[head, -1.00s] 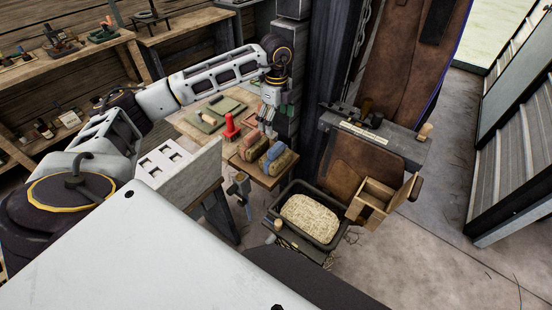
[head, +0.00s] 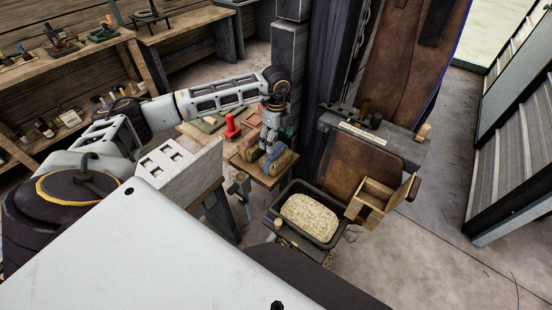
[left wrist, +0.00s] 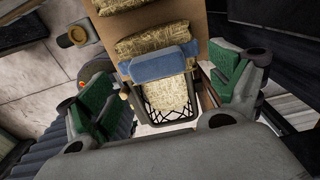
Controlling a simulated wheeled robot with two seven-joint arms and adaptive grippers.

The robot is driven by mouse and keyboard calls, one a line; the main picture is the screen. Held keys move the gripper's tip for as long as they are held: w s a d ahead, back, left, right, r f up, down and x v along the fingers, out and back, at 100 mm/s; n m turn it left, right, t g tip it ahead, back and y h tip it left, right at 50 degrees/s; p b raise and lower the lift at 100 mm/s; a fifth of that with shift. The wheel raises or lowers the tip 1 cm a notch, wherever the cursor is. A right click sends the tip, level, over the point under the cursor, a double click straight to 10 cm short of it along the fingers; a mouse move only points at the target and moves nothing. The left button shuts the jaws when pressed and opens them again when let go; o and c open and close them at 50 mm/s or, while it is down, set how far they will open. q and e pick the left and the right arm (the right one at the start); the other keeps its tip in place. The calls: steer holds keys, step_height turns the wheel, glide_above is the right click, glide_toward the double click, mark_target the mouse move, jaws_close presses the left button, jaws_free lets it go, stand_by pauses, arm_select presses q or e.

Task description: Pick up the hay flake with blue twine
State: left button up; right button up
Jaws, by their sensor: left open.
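The hay flake with blue twine (head: 284,162) lies at the front right end of the wooden table, with a wide blue band over part of it. My left gripper (head: 269,147) is over it, pointing down and partly covering it. In the left wrist view the blue band (left wrist: 160,65) lies between the two spread green-padded fingers of the left gripper (left wrist: 165,88), with a gap on each side. The gripper is open and holds nothing. My right gripper is not in view.
A second flake with a reddish band (head: 249,150) lies just left of the blue one. A red object (head: 231,127) stands on the table (head: 262,181). A dark tub (head: 334,238) of pale fill stands below, right of the table. A dark post rises behind the gripper.

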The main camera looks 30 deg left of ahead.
mark_target(276, 147)
arm_select(q)
steer(key=shift+f, duration=0.2)
steer(key=shift+s+f+p, duration=0.2)
steer(key=shift+f+p, duration=0.25)
steer(key=shift+f, duration=0.2)
steer(key=shift+d+f+p, duration=0.1)
steer(key=shift+f+p, duration=0.2)
steer(key=shift+f, duration=1.45)
